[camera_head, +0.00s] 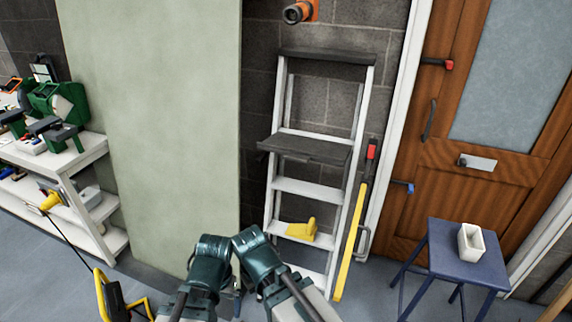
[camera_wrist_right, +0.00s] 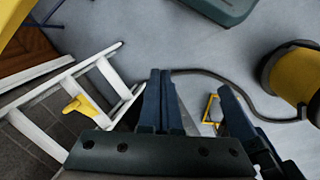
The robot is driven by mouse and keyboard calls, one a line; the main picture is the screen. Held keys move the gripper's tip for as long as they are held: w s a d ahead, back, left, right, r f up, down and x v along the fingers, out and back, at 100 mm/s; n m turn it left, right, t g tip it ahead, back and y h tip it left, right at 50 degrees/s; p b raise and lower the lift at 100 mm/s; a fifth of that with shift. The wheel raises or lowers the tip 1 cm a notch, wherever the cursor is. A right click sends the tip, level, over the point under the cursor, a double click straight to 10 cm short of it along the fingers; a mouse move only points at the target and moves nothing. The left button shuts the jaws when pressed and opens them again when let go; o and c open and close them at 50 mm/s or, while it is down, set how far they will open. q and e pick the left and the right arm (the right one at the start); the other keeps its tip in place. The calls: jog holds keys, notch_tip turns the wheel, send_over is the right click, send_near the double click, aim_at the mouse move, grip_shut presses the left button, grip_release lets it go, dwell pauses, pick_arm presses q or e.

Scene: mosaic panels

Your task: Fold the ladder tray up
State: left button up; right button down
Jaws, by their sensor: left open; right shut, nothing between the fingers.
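The white stepladder (camera_head: 318,187) stands upright against the dark block wall in the head view. Its dark grey tray (camera_head: 305,149) sticks out flat from the ladder's upper part, below the grey top cap. My left gripper (camera_head: 237,287) is low in front of the pale panel, below and left of the tray, apart from it and open; its fingers are mostly hidden by my arms. In the right wrist view my right gripper (camera_wrist_right: 161,75) is shut and empty, with part of the ladder (camera_wrist_right: 105,72) to its left. The tray cannot be made out there.
A yellow object (camera_head: 302,230) sits on a low ladder step. A yellow level (camera_head: 350,243) leans at the ladder's right side. A blue stool (camera_head: 465,265) carries a white box (camera_head: 471,242). A wooden door (camera_head: 480,130) is at right, white shelves (camera_head: 70,160) at left.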

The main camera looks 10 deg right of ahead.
jog(key=w+d+r+n+t+h+b, duration=0.1)
jog(key=w+d+n+t+h+b, duration=0.15)
jog(key=w+d+n, duration=0.35)
jog(key=w+d+r+n+t+h+b, duration=0.1)
jog(key=w+d+n+t+h+b, duration=0.2)
jog(key=w, duration=0.5)
jog(key=w+r+n+t+h+b, duration=0.3)
jog(key=w+r+n+t, duration=0.7)
jog(key=n, duration=0.6)
jog(key=w+d+r+p, duration=0.3)
jog(key=w+d, duration=0.3)
jog(key=w, duration=0.4)
jog(key=shift+w+d+r+g, duration=0.15)
jog(key=shift+d+r+g, duration=0.15)
jog(key=shift+g, duration=0.15)
jog(key=shift+r+p, duration=0.25)
jog(key=shift+p, duration=0.4)
